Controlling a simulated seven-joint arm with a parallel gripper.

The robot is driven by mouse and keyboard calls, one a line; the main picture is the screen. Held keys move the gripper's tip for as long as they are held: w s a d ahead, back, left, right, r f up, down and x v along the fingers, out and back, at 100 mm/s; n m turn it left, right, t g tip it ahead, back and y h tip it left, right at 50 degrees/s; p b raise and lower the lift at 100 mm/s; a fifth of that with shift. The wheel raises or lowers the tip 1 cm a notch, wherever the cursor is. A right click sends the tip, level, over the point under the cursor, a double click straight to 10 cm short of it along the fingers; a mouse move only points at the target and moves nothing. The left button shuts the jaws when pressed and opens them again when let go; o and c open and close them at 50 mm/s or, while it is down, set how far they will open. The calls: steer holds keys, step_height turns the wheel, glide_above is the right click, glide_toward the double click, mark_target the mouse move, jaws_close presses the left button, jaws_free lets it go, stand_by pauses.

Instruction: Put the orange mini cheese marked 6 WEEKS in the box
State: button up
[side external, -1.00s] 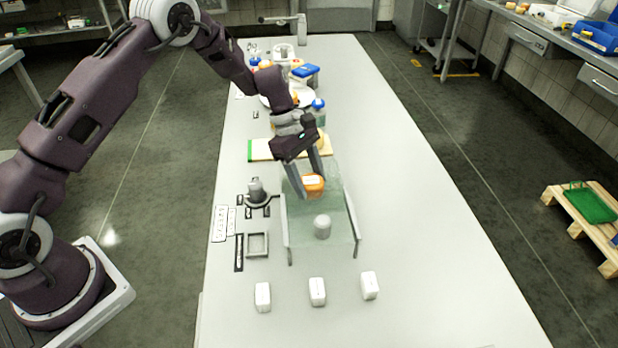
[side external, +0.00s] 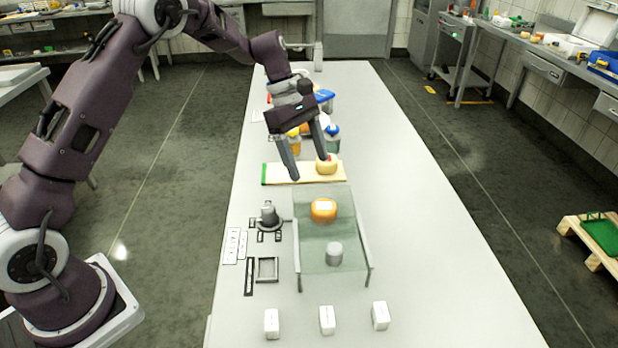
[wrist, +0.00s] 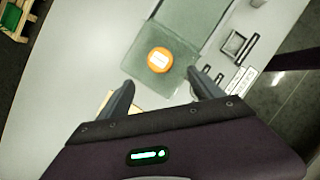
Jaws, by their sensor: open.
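The orange cheese (side external: 323,210) has a white label, too small to read. A yellow cheese (side external: 327,166) lies on the wooden board (side external: 300,174), close to my right-hand finger in the side view. I cannot tell which thing is the box.
Three small white blocks (side external: 327,320) stand in front. A dark grey device (side external: 268,214), a square frame (side external: 267,269) and label strips lie left of the glass. Bottles (side external: 332,138) stand behind the board. The table's right side is clear.

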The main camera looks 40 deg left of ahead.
steer(key=s+d+r+m+t+y, duration=0.2)
steer(key=s+r+m, duration=0.7)
steer(key=s+r, duration=0.75)
steer(key=s+a+f+m+t+y, duration=0.1)
steer(key=s+m+t+y, duration=0.1)
steer(key=s+m, duration=0.7)
steer(key=s+t, duration=0.1)
steer(key=s, duration=0.7)
steer(key=shift+s+f+t+y, duration=0.15)
steer(key=shift+s+t+y, duration=0.1)
steer(key=shift+t+y, duration=0.05)
